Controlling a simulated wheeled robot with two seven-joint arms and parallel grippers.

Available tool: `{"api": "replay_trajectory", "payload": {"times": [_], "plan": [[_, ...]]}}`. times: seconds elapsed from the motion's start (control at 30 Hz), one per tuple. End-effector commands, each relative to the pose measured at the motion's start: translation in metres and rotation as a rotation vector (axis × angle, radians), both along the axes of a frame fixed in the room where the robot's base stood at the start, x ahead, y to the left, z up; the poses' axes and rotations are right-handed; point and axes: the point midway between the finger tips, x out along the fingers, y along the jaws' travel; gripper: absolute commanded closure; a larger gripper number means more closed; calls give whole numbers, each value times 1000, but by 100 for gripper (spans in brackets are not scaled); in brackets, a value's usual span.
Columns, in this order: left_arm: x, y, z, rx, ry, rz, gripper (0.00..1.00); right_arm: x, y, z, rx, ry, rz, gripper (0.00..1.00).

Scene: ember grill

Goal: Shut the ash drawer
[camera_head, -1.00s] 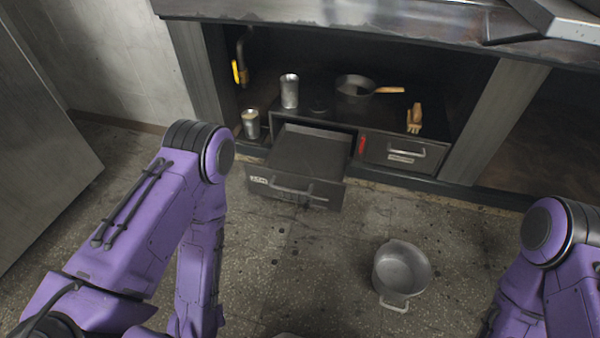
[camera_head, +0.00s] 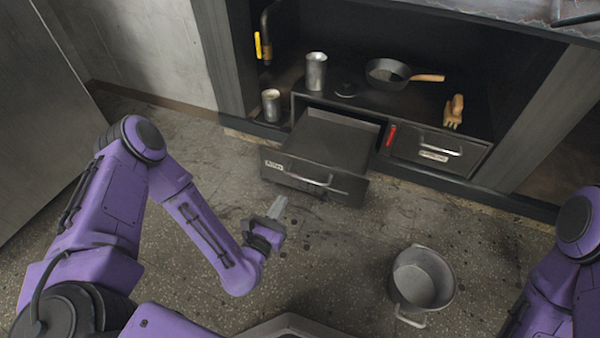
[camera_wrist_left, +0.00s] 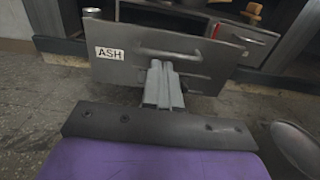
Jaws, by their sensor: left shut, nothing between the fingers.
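The ash drawer (camera_head: 318,181) is pulled out of the cabinet under the grill, its front panel facing me with a bar handle. In the left wrist view the drawer front (camera_wrist_left: 118,69) carries a label reading ASH. My left gripper (camera_head: 278,206) is shut and empty, in front of the drawer and low near the floor. In the left wrist view its closed fingertips (camera_wrist_left: 157,66) point at the drawer front, below the handle; I cannot tell whether they touch it. My right gripper is out of view; only part of that arm shows.
A second drawer (camera_head: 415,147) beside it is shut, with a red marker at its left. A metal pot (camera_head: 423,280) stands on the floor at the right. Floor between is clear.

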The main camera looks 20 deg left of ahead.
Motion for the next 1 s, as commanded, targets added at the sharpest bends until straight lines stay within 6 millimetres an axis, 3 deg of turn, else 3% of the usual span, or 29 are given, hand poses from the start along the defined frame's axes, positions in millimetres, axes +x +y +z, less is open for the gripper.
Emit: {"api": "replay_trajectory", "payload": {"times": [0.17,0.5,0.6,0.8,1.0], "plan": [[25,0,1,-16,-12,1,100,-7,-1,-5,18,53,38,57],[99,-3,-1,-13,-9,1,100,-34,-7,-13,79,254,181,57],[116,-4,-2,-13,-9,0,100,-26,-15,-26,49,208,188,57],[136,-5,0,-12,-6,-1,100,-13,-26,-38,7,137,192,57],[139,-5,2,-12,-5,-1,100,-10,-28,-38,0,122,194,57]]}}
